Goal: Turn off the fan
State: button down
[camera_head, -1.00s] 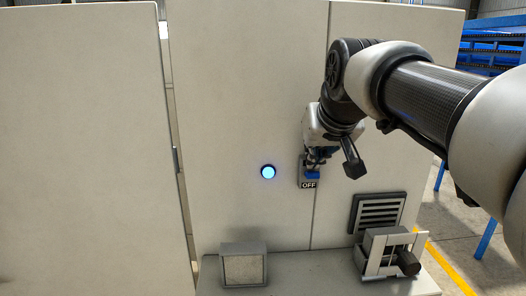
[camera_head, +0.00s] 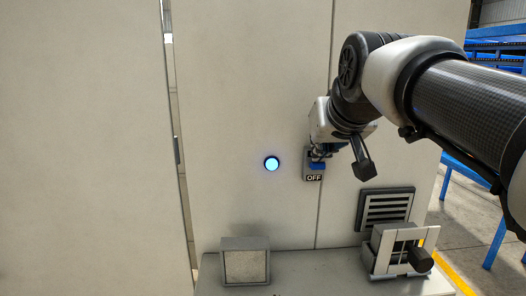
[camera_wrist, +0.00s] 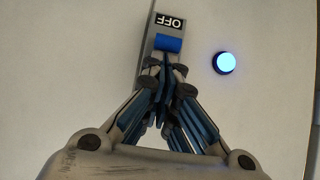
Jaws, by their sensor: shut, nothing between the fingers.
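The fan switch is a small grey plate with a blue lever (camera_head: 317,166) and a black OFF label (camera_head: 314,178) on the pale cabinet front. In the wrist view the blue lever (camera_wrist: 168,43) sits beside the OFF label (camera_wrist: 171,22), which appears upside down. My gripper (camera_head: 318,154) is shut and empty, its fingertips at the lever on the side away from the label. In the wrist view the fingertips (camera_wrist: 165,65) meet at the lever's edge; I cannot tell whether they touch it. A round lamp (camera_head: 272,163) glows blue left of the switch, also in the wrist view (camera_wrist: 224,63).
A louvred vent (camera_head: 386,208) is on the cabinet at lower right. Below it a grey clamp-like fixture with a black knob (camera_head: 398,252) stands on the ledge (camera_head: 330,270). A framed grey block (camera_head: 245,262) stands on the ledge's left. Blue racks (camera_head: 497,45) are at far right.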

jog(key=shift+s+f+t+b, duration=0.3)
jog(key=shift+t+b, duration=0.2)
jog(key=shift+b, duration=1.05)
jog(key=t+b, duration=0.2)
jog(key=b, duration=0.3)
jog(key=s+f+t+b, duration=0.1)
jog(key=t+b, duration=0.1)
jog(key=b, duration=0.4)
jog(key=shift+s, duration=0.2)
